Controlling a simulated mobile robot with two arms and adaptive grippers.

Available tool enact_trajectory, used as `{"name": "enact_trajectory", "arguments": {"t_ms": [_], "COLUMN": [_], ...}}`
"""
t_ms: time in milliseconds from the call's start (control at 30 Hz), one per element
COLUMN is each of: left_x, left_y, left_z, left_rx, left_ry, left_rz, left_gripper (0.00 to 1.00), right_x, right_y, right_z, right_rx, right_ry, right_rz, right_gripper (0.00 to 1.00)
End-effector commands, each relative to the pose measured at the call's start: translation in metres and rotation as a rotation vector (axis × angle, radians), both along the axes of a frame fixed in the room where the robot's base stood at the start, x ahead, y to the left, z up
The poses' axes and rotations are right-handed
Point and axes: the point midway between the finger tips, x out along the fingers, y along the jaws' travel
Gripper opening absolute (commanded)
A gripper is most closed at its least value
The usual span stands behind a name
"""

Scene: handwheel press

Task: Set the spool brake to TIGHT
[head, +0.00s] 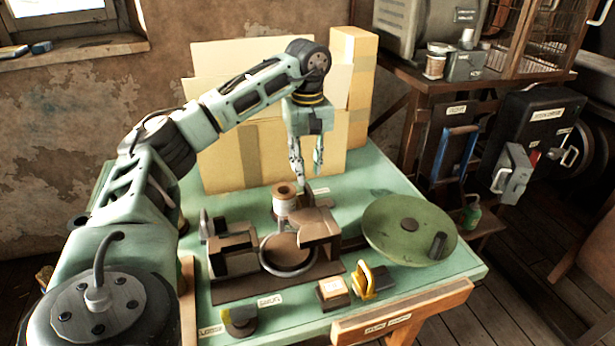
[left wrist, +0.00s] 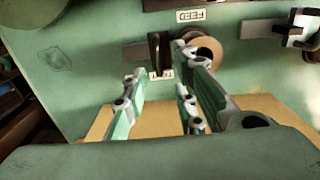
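A spool (head: 284,203) with pale winding stands upright behind the press on the green table; its brown top also shows in the left wrist view (left wrist: 208,50). My left gripper (head: 309,178) points down just behind and right of the spool, apart from it. A dark knob with a yellow mark (head: 240,321) sits at the table's front left, between two small labels; the left one (head: 211,331) seems to read LOOSE. I cannot tell which part is the spool brake. My right gripper is not in view.
The press (head: 285,270) with its ring fills the table's middle. A green handwheel (head: 405,228) stands at right. A yellow-handled block (head: 368,280) and a small box (head: 333,292) are in front. Cardboard (head: 225,160) stands behind. A FEED label (left wrist: 203,15) is near the spool.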

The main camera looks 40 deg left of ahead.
Motion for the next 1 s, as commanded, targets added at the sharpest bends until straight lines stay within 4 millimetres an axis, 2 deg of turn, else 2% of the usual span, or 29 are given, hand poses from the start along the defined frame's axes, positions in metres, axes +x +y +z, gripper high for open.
{"name": "enact_trajectory", "arguments": {"t_ms": [33,167,333,567,1000], "left_x": [0.001,0.001,0.0,0.0,0.0], "left_y": [-0.001,0.0,0.0,0.0,0.0], "left_z": [0.015,0.046,0.06,0.069,0.07], "left_rx": [-0.001,-0.001,0.0,0.001,0.0], "left_ry": [-0.007,-0.004,-0.001,0.0,0.002], "left_rz": [-0.002,-0.001,0.0,0.0,0.0], "left_gripper": [0.26,0.26,0.26,0.26,0.26], "right_x": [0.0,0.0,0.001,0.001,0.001], "right_y": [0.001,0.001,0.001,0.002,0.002], "right_z": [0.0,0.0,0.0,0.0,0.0], "right_rx": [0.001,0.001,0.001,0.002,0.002], "right_ry": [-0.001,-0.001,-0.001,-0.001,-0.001], "right_rz": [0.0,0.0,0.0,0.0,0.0], "right_gripper": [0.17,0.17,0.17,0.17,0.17]}}
